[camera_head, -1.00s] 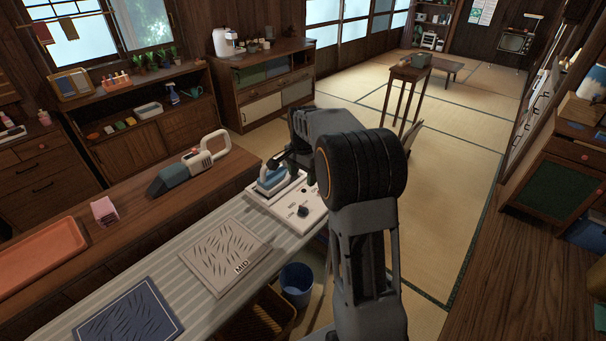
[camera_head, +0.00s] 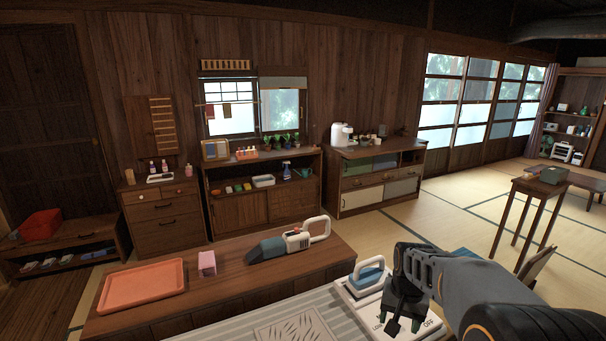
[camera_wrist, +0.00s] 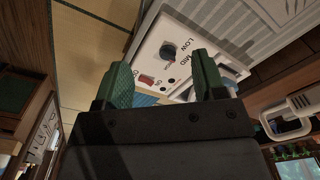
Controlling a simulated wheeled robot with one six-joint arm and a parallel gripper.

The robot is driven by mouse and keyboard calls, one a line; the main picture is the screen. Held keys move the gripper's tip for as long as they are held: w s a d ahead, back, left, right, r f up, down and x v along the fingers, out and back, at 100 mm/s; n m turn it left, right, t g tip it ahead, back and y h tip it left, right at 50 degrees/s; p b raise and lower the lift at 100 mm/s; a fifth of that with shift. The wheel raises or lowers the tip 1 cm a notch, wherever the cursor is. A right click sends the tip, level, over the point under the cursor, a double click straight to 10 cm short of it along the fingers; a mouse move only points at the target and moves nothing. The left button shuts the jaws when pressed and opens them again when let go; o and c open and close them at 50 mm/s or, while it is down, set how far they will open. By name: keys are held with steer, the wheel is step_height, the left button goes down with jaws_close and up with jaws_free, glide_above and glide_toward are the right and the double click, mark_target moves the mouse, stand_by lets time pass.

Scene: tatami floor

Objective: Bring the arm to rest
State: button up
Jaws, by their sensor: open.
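My arm reaches in from the lower right of the head view, and my gripper (camera_head: 402,325) hangs over the white control panel (camera_head: 352,304). In the wrist view its green fingers (camera_wrist: 163,78) are apart with nothing held between them. The panel also shows in the wrist view (camera_wrist: 190,28), with a dark dial (camera_wrist: 168,50) and a red switch (camera_wrist: 146,80) beyond the fingers. A blue and white iron (camera_head: 369,276) stands on the panel just left of my gripper. In the wrist view the iron is partly hidden behind the right finger.
A striped board (camera_head: 235,332) with a grey cloth square (camera_head: 290,328) lies left of the panel. A wooden counter (camera_head: 225,285) behind holds an orange tray (camera_head: 143,286), a pink block (camera_head: 207,264) and a handheld vacuum (camera_head: 290,241). Open tatami (camera_head: 455,218) lies behind, right of the cabinets.

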steer(key=s+a+r+n+t, duration=0.1)
steer(key=s+a+r+n, duration=0.1)
steer(key=s, duration=0.4)
steer(key=s+a+r+n+t, duration=0.2)
steer(key=s+a+n, duration=0.1)
steer(key=s, duration=0.4)
steer(key=shift+s+a+r, duration=0.15)
steer(key=shift+a+r, duration=0.15)
steer(key=shift+a, duration=0.45)
steer(key=shift+d, duration=0.1)
